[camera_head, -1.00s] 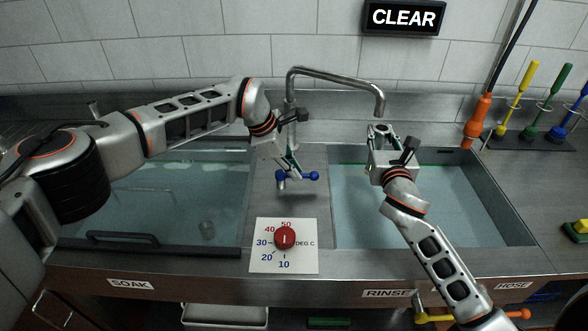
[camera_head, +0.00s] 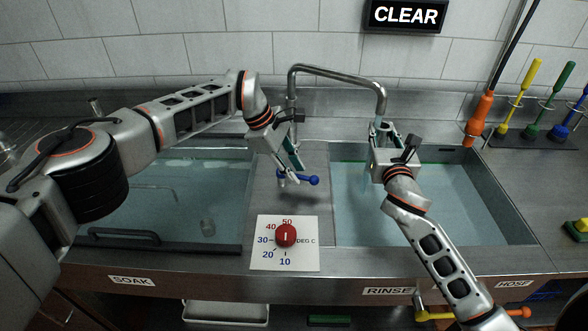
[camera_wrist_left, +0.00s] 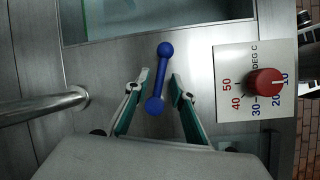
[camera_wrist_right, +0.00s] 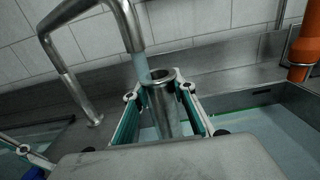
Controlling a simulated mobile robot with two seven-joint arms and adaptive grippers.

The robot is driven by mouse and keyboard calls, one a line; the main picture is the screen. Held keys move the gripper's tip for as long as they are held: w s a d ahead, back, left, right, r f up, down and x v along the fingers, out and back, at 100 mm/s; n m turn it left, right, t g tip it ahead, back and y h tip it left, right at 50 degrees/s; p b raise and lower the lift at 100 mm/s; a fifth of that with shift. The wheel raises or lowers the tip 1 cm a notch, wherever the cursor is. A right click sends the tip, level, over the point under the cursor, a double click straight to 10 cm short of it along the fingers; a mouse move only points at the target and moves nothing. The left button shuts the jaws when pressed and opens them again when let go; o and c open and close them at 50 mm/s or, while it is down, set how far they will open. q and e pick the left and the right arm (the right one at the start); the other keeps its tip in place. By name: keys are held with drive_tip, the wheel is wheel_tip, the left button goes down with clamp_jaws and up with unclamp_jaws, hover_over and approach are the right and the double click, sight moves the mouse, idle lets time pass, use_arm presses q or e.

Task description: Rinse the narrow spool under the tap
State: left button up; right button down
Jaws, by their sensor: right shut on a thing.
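The narrow spool (camera_wrist_right: 162,108) is a hollow grey metal tube, held upright with its open top just under the spout of the tap (camera_wrist_right: 130,30). My right gripper (camera_wrist_right: 160,100) is shut on it above the rinse basin. A pale blue stream (camera_wrist_right: 140,66) runs from the spout toward the spool's mouth. The tap's blue handle (camera_wrist_left: 160,78) is a bar with round ends, between the basins. My left gripper (camera_head: 292,164) is open at the handle; its fingers stand on either side of the handle's near end in the left wrist view (camera_wrist_left: 155,95).
The soak basin (camera_head: 160,243) is at left and the rinse basin (camera_head: 510,205) at right, both holding water. A red temperature knob (camera_head: 286,235) sits in front. Brushes (camera_head: 530,85) and an orange hose nozzle (camera_head: 480,118) stand at right. A sign (camera_head: 405,16) reads CLEAR.

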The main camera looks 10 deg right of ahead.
idle(0.3)
use_arm(q)
drive_tip(key=v, duration=1.2)
idle(0.5)
